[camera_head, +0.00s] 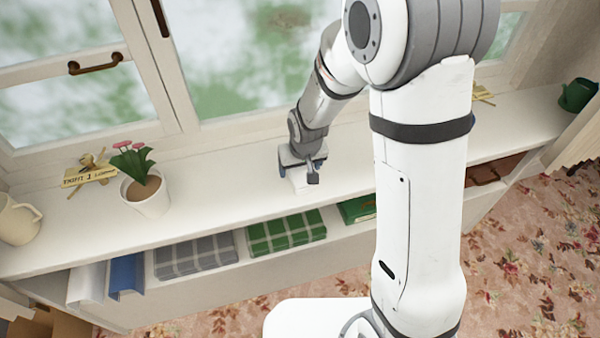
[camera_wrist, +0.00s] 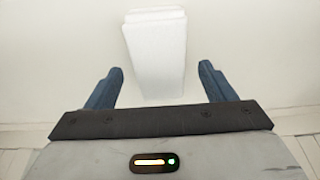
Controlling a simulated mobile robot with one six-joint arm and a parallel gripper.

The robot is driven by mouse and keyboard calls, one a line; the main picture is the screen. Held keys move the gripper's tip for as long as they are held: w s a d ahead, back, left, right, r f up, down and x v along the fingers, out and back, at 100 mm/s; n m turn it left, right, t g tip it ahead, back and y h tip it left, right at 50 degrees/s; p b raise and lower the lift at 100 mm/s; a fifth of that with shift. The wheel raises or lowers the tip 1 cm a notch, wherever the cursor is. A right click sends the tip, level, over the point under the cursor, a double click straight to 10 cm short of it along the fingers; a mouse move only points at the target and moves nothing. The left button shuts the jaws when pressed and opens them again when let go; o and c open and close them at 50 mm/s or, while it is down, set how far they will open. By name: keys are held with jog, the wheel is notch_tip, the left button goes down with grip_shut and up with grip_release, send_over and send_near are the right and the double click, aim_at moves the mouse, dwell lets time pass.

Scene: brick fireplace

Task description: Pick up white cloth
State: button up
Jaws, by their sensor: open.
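The white cloth (camera_wrist: 157,50) is a folded pale block lying on the white window sill (camera_head: 230,215). In the wrist view it sits ahead of and partly between my fingers. In the head view a small part of the cloth (camera_head: 300,184) shows under my gripper; the rest is hidden by it. My gripper (camera_head: 300,172) is open, low over the sill. In the wrist view its two blue fingers (camera_wrist: 160,85) stand apart on either side of the cloth's near end, with gaps and no visible contact.
A potted pink flower (camera_head: 147,190) and a small wooden sign (camera_head: 90,175) stand left on the sill. A cream jug (camera_head: 18,220) is at far left, a green watering can (camera_head: 577,95) at far right. Folded checked cloths (camera_head: 285,233) lie on the shelf below. The window is behind.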

aim_at(301, 172)
jog(key=shift+w+f, duration=0.1)
jog(key=shift+f, duration=0.3)
jog(key=c, duration=1.1)
notch_tip(301, 172, up, 10)
jog(key=shift+c, duration=0.3)
jog(key=o, duration=0.5)
jog(key=c, duration=0.3)
